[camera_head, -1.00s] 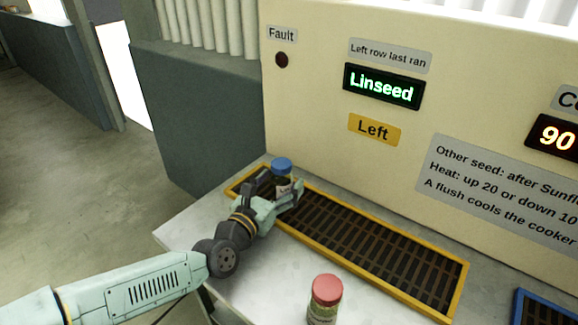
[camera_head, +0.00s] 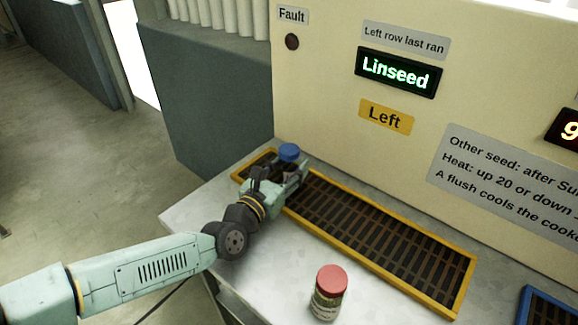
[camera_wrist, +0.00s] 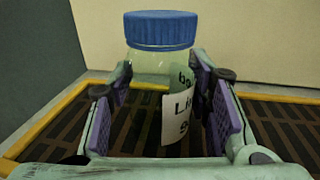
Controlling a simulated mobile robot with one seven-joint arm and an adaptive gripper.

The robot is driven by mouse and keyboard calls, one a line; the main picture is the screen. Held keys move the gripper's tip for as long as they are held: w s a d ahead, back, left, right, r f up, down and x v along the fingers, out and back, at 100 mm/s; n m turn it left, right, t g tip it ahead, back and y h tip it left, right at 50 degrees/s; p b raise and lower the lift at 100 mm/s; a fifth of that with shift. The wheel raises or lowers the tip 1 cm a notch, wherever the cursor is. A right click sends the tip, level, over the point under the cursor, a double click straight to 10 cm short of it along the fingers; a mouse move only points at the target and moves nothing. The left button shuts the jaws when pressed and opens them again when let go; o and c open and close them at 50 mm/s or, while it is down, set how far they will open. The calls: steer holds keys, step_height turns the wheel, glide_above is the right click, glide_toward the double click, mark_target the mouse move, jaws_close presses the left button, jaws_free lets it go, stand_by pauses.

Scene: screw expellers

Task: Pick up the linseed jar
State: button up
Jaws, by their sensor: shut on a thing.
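The linseed jar (camera_head: 289,151) has a blue lid and shows at the far left end of the yellow-edged tray (camera_head: 385,274). In the wrist view the jar (camera_wrist: 160,55) is clear glass and upright, with a white label partly reading "Li". My gripper (camera_head: 287,178) is around the jar's body below the lid, shut on it. In the wrist view my gripper's purple-padded fingers (camera_wrist: 163,88) are on either side of it. The jar's base is hidden, so I cannot tell whether it touches the tray.
A red-lidded jar (camera_head: 329,294) stands on the grey counter (camera_head: 250,285) in front of the tray. A cream panel (camera_head: 325,100) with a green "Linseed" display (camera_head: 397,73) rises behind. A blue-edged tray (camera_head: 530,308) is at the right edge.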

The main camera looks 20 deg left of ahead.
steer(key=c, duration=0.7)
steer(key=shift+c, duration=0.2)
steer(key=shift+w+r, duration=0.15)
steer(key=shift+r, duration=0.05)
